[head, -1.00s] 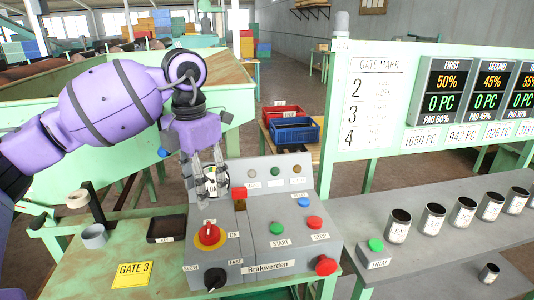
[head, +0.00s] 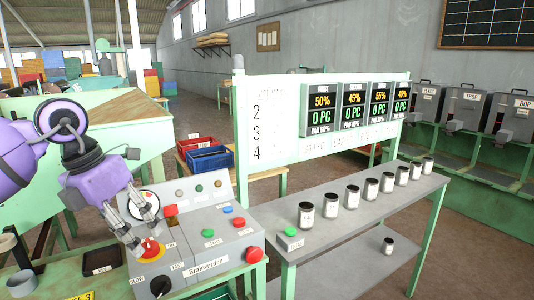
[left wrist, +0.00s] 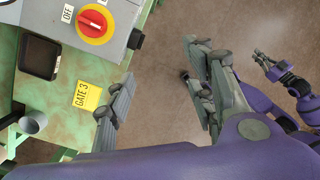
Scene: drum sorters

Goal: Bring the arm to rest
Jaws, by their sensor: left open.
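My left gripper (head: 146,236) is at the left of the head view, fingers pointing down, open and empty. It overlaps the red switch (head: 151,249) on the grey console (head: 205,252) there. In the left wrist view the fingers (left wrist: 168,98) are spread over bare floor. The red-and-yellow switch (left wrist: 94,24) lies beyond them at the upper left, apart from them. My right gripper (left wrist: 264,62) shows small at the right of the left wrist view, away from the console; its jaw state is unclear. The head view does not show it.
A green bench (left wrist: 66,122) carries a yellow GATE 3 card (left wrist: 87,96), a dark tray (left wrist: 40,57) and a grey cup (left wrist: 33,122). Right of the console, a grey shelf table (head: 330,225) holds several cans. Red and blue bins (head: 208,158) stand behind.

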